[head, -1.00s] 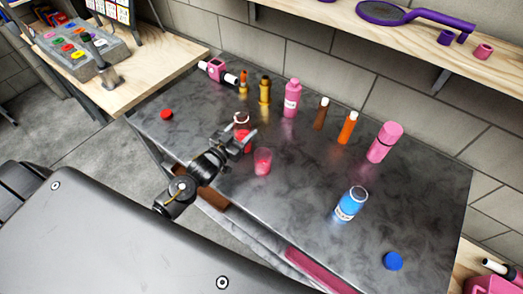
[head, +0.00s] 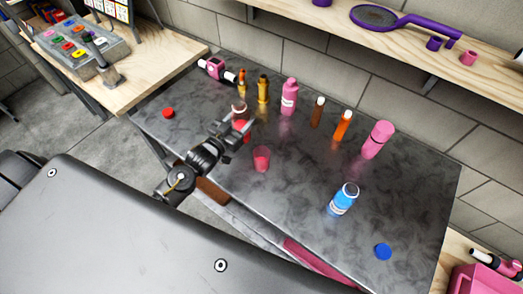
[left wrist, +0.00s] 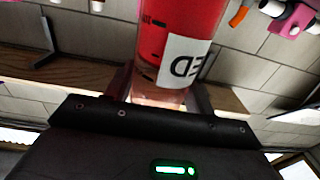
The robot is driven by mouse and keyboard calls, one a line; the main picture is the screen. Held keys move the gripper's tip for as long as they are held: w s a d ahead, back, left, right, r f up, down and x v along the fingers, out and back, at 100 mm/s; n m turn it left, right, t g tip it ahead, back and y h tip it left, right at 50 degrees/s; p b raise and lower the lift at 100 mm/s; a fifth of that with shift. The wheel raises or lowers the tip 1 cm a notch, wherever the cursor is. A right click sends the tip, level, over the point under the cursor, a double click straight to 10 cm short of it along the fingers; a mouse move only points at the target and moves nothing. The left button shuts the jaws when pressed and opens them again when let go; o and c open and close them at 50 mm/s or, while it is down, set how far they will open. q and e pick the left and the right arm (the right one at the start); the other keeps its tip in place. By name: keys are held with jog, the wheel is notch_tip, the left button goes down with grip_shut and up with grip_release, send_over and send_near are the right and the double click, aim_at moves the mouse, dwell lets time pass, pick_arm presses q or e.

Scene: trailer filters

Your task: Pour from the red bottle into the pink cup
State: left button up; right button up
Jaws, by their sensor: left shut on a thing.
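The red bottle (head: 241,124) is in my left gripper (head: 236,132), near the left front part of the dark table. It looks roughly upright, with its top uncapped. In the left wrist view the red bottle (left wrist: 183,40) shows close up between the fingers, with red liquid and a white label, partly cut off by the frame. The fingers are shut on its clear lower part. The pink cup (head: 261,158) stands upright on the table, just right of the gripper and apart from the bottle. My right gripper is not in view.
A red cap (head: 167,113) lies at the table's left. Behind stand a pink bottle (head: 289,98), a brown bottle (head: 318,112), an orange bottle (head: 342,126) and another pink bottle (head: 378,140). A blue bottle (head: 344,198) and blue cap (head: 383,251) are at the right.

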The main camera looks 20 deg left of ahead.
pick_arm(q)
jog(key=shift+d+r+b, duration=0.25)
jog(key=shift+d+b, duration=0.1)
jog(key=shift+d, duration=0.1)
jog(key=s+d+r+n+y+b, duration=0.2)
jog(key=s+d+r+b, duration=0.3)
jog(key=r, duration=0.5)
jog(key=shift+s+d+r+y+b, duration=0.35)
jog(key=shift+s+y+b, duration=0.25)
jog(key=shift+y+b, duration=0.1)
